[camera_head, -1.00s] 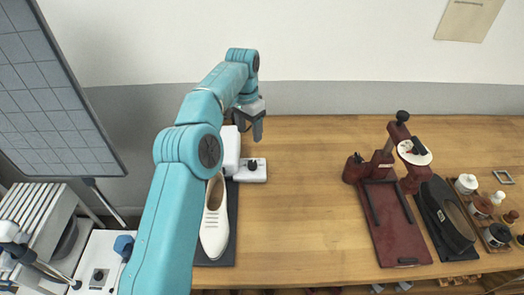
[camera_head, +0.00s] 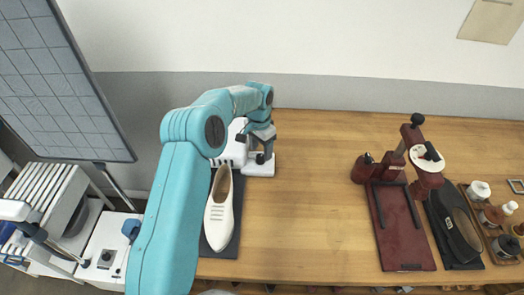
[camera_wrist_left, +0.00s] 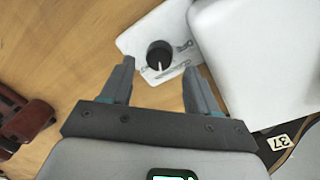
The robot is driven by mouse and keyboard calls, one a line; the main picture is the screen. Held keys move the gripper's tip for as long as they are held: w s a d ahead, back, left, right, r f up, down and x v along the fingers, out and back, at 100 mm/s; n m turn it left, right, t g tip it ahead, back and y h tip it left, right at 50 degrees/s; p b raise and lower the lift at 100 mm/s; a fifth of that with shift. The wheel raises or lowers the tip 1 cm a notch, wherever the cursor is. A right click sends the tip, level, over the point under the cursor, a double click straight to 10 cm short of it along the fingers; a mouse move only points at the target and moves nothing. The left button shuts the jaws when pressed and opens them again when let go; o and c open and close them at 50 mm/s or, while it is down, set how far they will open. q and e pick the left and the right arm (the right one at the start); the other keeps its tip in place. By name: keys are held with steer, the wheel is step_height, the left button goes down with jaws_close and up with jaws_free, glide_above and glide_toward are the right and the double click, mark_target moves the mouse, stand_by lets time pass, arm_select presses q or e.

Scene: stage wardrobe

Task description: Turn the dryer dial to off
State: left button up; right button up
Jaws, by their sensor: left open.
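The dryer is a white unit (camera_head: 236,144) at the back left of the wooden table. A white plate (camera_head: 262,169) juts from it and carries the round black dial (camera_head: 260,158). In the left wrist view the dial (camera_wrist_left: 159,54) shows a pale pointer line, beside dark markings on the plate (camera_wrist_left: 135,42). My left gripper (camera_wrist_left: 158,68) is open and empty, with its fingertips on either side of the dial in that picture. I cannot tell whether they touch it. In the head view the left gripper (camera_head: 265,152) partly covers the dial. My right gripper is not in view.
A white shoe (camera_head: 219,208) stands on a dark mat in front of the dryer. A dark red stand (camera_head: 402,245) and a black shoe-shaped piece (camera_head: 455,228) are at the right, beside a tray of small jars. The middle of the table is clear.

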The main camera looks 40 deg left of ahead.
mark_target(261, 159)
arm_select(q)
steer(key=shift+s+a+f, duration=0.1)
steer(key=shift+s+f, duration=0.1)
steer(key=shift+f, duration=0.4)
steer(key=shift+s+f, duration=0.2)
steer(key=shift+f, duration=0.05)
steer(key=shift+d+f, duration=0.2)
steer(key=shift+w+d+f, duration=0.1)
steer(key=shift+w+f, duration=0.05)
steer(key=shift+w, duration=0.05)
steer(key=shift+w+f, duration=0.15)
steer(key=shift+f, duration=0.05)
steer(key=shift+s+r, duration=0.2)
steer(key=shift+s, duration=0.05)
steer(key=c, duration=0.8)
steer(key=shift+w, duration=0.1)
steer(key=shift+c, duration=1.2)
